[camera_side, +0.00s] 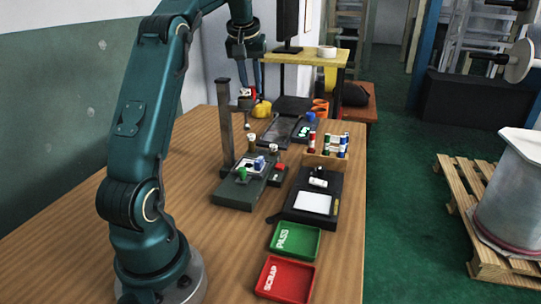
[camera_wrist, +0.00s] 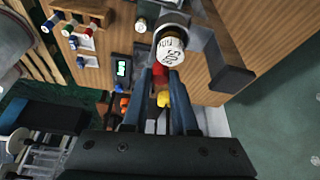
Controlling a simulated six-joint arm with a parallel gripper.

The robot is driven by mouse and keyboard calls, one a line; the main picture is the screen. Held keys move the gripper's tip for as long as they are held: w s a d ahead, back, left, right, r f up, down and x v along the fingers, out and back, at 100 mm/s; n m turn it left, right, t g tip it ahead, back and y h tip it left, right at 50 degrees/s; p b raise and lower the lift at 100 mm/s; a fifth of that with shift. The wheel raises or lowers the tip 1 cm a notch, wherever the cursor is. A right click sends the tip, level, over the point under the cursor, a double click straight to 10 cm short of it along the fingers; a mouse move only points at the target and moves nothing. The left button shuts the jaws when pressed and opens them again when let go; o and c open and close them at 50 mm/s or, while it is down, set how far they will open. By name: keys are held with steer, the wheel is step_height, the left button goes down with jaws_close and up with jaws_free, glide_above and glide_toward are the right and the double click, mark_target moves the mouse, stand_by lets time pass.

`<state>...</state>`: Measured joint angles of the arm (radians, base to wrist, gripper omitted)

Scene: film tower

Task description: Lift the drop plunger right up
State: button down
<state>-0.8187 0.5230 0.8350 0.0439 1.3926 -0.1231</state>
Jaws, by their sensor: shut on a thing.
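The drop stand has a dark upright post (camera_side: 224,125) on a grey base (camera_side: 236,193), with a short side arm near its top. My gripper (camera_side: 249,88) is at the top of this stand, pointing down, with its fingers closed together. In the wrist view the fingertips (camera_wrist: 161,75) meet at a red part, which I take to be the top of the drop plunger (camera_wrist: 160,71). A round body with a printed white face (camera_wrist: 171,50) is just beyond the tips, beside the dark post (camera_wrist: 228,70). The fingers partly hide the grip.
Green PASS (camera_side: 296,241) and red SCRAP (camera_side: 287,279) trays lie at the front right. A dark device with a white pad (camera_side: 313,203) and a wooden rack of small rolls (camera_side: 325,160) stand right of the stand. The wooden table (camera_side: 200,236) is clear at front left.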

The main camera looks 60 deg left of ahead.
steer(key=shift+r, duration=0.2)
stand_by(0.4)
steer(key=c, duration=0.7)
jaws_free()
steer(key=shift+v, duration=1.9)
steer(key=shift+s+d+r, duration=0.15)
steer(key=shift+r, duration=0.45)
